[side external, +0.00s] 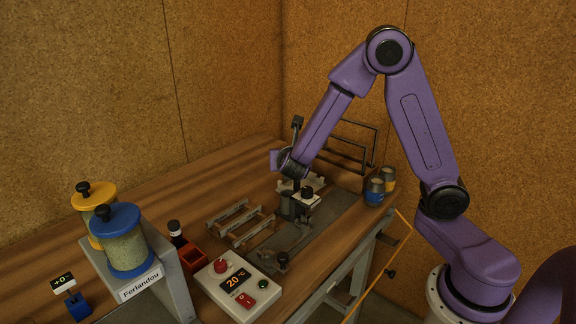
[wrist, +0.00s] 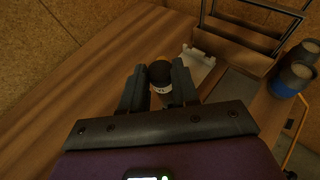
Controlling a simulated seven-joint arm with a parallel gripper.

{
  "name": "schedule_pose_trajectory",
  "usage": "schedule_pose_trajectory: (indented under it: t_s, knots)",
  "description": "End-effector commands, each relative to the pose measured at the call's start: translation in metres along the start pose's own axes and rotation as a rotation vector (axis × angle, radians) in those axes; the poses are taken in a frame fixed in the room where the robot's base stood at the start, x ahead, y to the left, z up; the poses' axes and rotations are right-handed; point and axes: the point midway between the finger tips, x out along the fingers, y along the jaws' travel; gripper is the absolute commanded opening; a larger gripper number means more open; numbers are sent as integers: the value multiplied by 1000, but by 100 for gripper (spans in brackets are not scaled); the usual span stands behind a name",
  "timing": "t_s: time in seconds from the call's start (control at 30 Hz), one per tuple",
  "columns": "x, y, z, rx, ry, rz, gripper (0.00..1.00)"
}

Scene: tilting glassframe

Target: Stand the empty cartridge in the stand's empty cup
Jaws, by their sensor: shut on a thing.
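The red stand (side external: 194,259) is on the bench at the lower left of the side view. A dark bottle-like cartridge with a black cap (side external: 176,233) is at its back, and an open red cup is at its front. The stand is outside the wrist view.
A grey shelf (side external: 172,283) with yellow- and blue-lidded jars is left of the stand. A control box (side external: 238,287) is right of it. A slatted metal rack (side external: 240,222) lies between stand and gripper. Two small jars (side external: 375,190) and a wire frame (wrist: 250,28) are near my gripper.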

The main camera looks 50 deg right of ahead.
Motion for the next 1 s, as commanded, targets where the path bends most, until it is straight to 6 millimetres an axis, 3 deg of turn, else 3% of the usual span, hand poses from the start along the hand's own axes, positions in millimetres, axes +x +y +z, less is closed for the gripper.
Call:
schedule_pose_trajectory:
  t_s: [0.23,0.37,0.47,0.7,0.9,1.0]
  knots:
    - [-5,1,8,-3,0,8,0]
    - [-17,14,8,-28,-8,91,0]
    - [-39,35,5,-76,-16,232,0]
    - [-127,84,-20,-250,-18,683,0]
    - [-190,94,-44,-380,-9,959,0]
    - [-209,94,-53,-422,-4,1037,0]
